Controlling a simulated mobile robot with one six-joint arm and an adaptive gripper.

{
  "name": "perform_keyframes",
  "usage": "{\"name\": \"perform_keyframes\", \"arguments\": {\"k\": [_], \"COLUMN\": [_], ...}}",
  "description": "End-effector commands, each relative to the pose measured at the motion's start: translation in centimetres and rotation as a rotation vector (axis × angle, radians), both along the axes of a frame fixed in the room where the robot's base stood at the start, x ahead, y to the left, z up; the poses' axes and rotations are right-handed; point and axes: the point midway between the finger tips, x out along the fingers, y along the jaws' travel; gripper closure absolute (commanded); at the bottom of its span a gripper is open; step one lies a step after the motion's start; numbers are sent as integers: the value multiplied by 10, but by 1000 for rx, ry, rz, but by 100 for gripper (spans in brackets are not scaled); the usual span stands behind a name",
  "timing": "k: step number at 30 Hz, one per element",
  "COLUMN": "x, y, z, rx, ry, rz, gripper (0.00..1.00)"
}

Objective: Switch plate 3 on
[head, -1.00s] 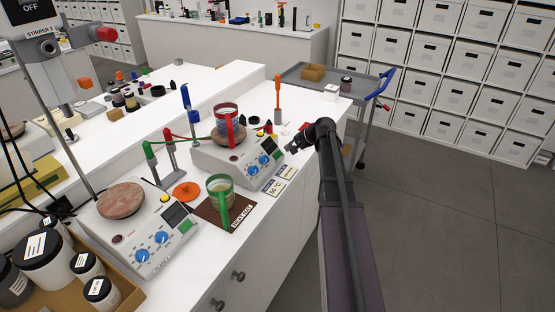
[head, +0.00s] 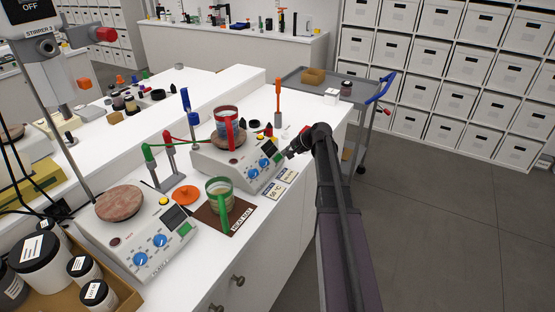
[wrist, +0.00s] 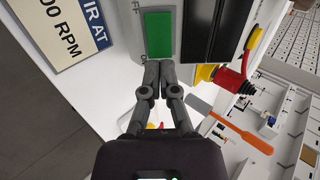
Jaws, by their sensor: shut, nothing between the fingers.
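The far hot plate (head: 204,156) is a white unit with two blue knobs and a red-handled beaker (head: 227,123) on its round top. Its number is not readable. My gripper (head: 289,154) is at the right end of its front panel. In the wrist view my shut, empty fingertips (wrist: 151,66) are at the lower edge of the green switch (wrist: 159,34), beside partly hidden letters. I cannot tell whether they touch it. A near hot plate (head: 126,247), also with blue knobs and a green switch, has an empty brown top; its number is not clear.
A green-handled beaker (head: 220,188) stands on a brown mat by an orange disc (head: 186,195). Printed cards (head: 280,183) lie before the far plate. A red-and-yellow part (wrist: 229,78) and orange tool (wrist: 240,137) are near my fingers. A grey cart (head: 318,80) stands behind.

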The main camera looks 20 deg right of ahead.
Motion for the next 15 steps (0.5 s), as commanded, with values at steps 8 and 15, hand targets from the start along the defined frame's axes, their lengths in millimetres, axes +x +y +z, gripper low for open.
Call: {"name": "perform_keyframes", "arguments": {"k": [8, 15], "x": [4, 3], "y": [2, 2], "z": [-5, -4], "rx": [0, -1], "ry": [0, 0], "rz": [0, -1], "gripper": [100, 100]}}
